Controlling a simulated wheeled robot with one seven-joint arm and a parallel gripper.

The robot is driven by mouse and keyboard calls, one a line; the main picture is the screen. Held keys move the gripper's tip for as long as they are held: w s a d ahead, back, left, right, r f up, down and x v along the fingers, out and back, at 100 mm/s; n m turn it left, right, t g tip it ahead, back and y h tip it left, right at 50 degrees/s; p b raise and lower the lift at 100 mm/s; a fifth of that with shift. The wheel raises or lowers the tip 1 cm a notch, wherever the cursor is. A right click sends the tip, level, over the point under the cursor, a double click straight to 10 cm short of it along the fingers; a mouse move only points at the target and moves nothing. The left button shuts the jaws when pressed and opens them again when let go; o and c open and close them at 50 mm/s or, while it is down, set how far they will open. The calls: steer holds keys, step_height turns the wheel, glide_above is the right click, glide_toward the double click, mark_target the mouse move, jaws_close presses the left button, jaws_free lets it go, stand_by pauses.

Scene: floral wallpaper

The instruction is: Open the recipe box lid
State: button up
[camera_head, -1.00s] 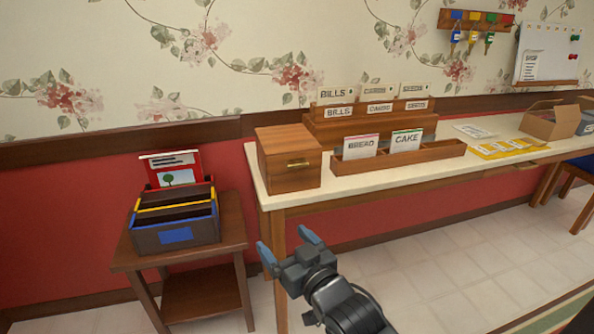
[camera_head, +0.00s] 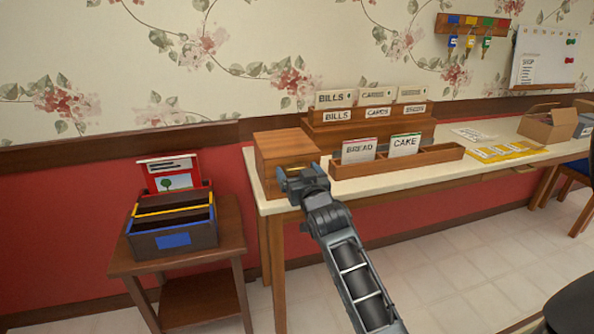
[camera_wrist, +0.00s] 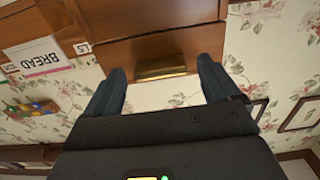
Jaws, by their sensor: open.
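The recipe box (camera_head: 282,150) is a brown wooden box at the left end of the long table, with its lid down. My gripper (camera_head: 298,176) is in front of the box and hides part of its front face. In the wrist view, the box front (camera_wrist: 150,48) shows a brass handle (camera_wrist: 161,68) between the two spread blue fingers of my gripper (camera_wrist: 160,85). The gripper is open and holds nothing. I cannot tell whether the fingers touch the box.
A card tray (camera_head: 437,155) with BREAD and CAKE cards stands right of the box. A stepped wooden rack (camera_head: 385,135) is behind it. A side table (camera_head: 235,240) at left bears a folder organizer (camera_head: 200,240). Yellow sheets (camera_head: 507,152) and a cardboard box (camera_head: 547,126) lie farther right.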

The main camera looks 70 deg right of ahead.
steer(key=shift+w+d, duration=0.4)
steer(key=shift+d, duration=0.05)
steer(key=c, duration=1.5)
steer(key=shift+r, duration=0.1)
